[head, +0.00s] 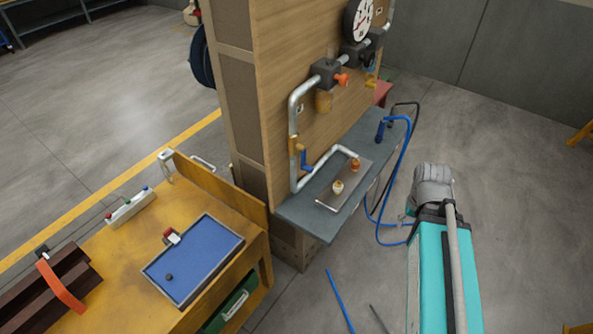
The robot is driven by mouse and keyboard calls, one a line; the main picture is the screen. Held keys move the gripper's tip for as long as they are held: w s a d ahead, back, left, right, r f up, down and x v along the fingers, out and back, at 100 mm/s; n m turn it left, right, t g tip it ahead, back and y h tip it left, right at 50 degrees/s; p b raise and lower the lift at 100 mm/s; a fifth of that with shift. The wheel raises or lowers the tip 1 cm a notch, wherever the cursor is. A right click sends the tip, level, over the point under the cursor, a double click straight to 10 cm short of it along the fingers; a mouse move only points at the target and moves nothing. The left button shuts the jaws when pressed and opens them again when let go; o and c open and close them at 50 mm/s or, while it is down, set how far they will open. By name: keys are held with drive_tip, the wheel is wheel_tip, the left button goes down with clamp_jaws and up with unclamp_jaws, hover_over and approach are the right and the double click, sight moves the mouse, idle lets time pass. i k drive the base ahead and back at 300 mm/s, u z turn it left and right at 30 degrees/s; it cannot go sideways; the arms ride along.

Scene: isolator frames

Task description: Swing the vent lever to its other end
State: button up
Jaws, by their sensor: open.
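Several small handles show on the pipework of the wooden panel (285,60), and I cannot tell which is the vent lever. A blue handle (306,161) sits low on the left, beside the upright grey pipe (293,118). An orange handle (342,79) is on the dark valve block (325,70). A yellow part (371,81) is below the gauge, partly hard to make out. The lever positions are too small to read exactly.
A grey shelf (290,208) juts from the panel's foot, holding a tray with small knobs. A blue hose (401,165) hangs at its right end. A yellow bench (110,262) with a blue tray (164,292) stands left. Floor right of the panel is mostly open.

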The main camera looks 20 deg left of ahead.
sight(300, 146)
drive_tip(key=k, duration=1.15)
drive_tip(key=u, duration=1.05)
drive_tip(key=i, duration=0.5)
